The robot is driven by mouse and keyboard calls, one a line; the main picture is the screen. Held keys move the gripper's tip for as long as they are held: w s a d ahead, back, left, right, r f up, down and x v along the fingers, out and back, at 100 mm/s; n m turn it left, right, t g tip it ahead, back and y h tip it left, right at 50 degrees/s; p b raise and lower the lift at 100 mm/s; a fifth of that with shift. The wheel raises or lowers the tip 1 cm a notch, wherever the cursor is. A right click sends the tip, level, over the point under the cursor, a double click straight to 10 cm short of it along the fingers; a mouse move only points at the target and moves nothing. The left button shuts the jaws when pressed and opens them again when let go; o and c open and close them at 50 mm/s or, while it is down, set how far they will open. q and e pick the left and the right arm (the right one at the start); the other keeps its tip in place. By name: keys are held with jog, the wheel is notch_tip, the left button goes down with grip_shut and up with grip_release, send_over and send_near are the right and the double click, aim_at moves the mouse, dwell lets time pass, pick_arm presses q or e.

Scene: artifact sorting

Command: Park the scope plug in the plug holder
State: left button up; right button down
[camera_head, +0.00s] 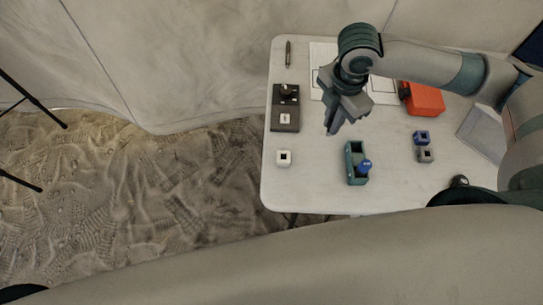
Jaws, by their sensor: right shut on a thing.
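My right gripper (334,128) points down over the middle of the table, left of the middle of its width. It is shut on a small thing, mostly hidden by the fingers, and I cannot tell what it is. I cannot make out the scope plug for sure. A small white square block with a dark hole (284,158) stands at the left front. A blue holed block (421,137) and a grey holed block (425,155) stand at the right; I cannot tell which is the plug holder. My left gripper is not in view.
A teal open box (350,173) with a blue knob (366,163) stands front centre. A dark two-part box (285,122) is at the left, a pen-like rod (288,54) behind it. An orange box (426,99) is at the right. The left front table (312,190) is bare.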

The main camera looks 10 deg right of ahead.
dwell(0.3)
jog(key=a+f+p, duration=0.3)
jog(key=a+f, duration=0.4)
jog(key=a, duration=0.4)
jog(key=shift+w+a, duration=0.25)
jog(key=shift+a, duration=0.1)
jog(key=shift+f+p, duration=0.85)
jog(key=shift+f, duration=1.2)
jog(key=shift+f, duration=0.15)
